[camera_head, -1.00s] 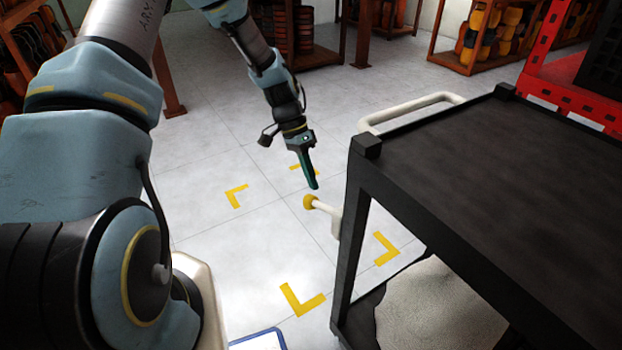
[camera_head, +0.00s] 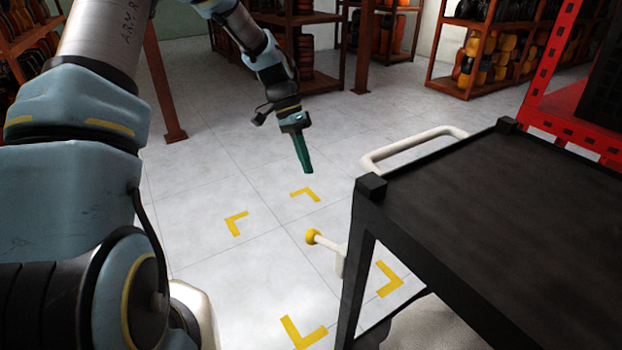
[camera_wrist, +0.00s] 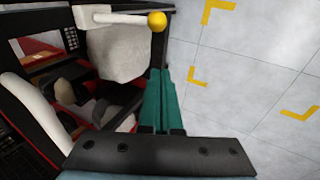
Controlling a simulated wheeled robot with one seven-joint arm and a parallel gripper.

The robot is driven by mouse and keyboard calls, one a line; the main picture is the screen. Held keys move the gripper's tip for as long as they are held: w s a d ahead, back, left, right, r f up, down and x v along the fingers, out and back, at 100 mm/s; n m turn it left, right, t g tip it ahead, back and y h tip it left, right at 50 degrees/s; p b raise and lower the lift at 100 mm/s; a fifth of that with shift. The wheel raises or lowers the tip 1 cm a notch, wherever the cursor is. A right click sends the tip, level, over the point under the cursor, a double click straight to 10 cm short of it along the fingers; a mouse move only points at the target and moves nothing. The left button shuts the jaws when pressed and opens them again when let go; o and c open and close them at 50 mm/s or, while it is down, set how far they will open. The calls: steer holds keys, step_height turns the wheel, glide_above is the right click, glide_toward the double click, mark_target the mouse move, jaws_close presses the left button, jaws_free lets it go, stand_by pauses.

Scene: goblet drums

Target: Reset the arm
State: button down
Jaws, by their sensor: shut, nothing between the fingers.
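My gripper (camera_head: 307,170) hangs over the open floor in the head view, its teal fingers pointing down. The fingers are shut with nothing between them, and they also show in the wrist view (camera_wrist: 158,75). A black cart (camera_head: 500,210) stands to the right, apart from my gripper. A white lever with a yellow knob (camera_head: 312,236) sticks out from the cart's left side, below my gripper in the picture. The knob also shows at the top of the wrist view (camera_wrist: 157,22).
The cart has a white handle (camera_head: 412,148) at its far end. Yellow corner marks (camera_head: 236,223) lie on the tiled floor (camera_head: 250,265). Shelves with drums (camera_head: 490,60) stand at the back, and a red rack (camera_head: 550,70) at the right. The floor left of the cart is clear.

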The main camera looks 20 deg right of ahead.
steer(key=s+a+r+n+t+p, duration=0.2)
steer(key=a+r+n+p, duration=0.1)
steer(key=a, duration=0.7)
steer(key=s+a+r+n+t+y+p, duration=0.1)
steer(key=s+a+r+n+t+p, duration=0.1)
steer(key=a+r+n, duration=0.4)
steer(key=s+a+r+n+t+p, duration=0.2)
steer(key=a+r, duration=0.6)
steer(key=a, duration=0.5)
steer(key=s+n+p, duration=0.1)
steer(key=s+n, duration=0.1)
steer(key=n, duration=0.1)
steer(key=shift+s+a+t+y+p, duration=0.15)
steer(key=shift+a+t+y+p, duration=0.15)
steer(key=shift+y+p, duration=0.1)
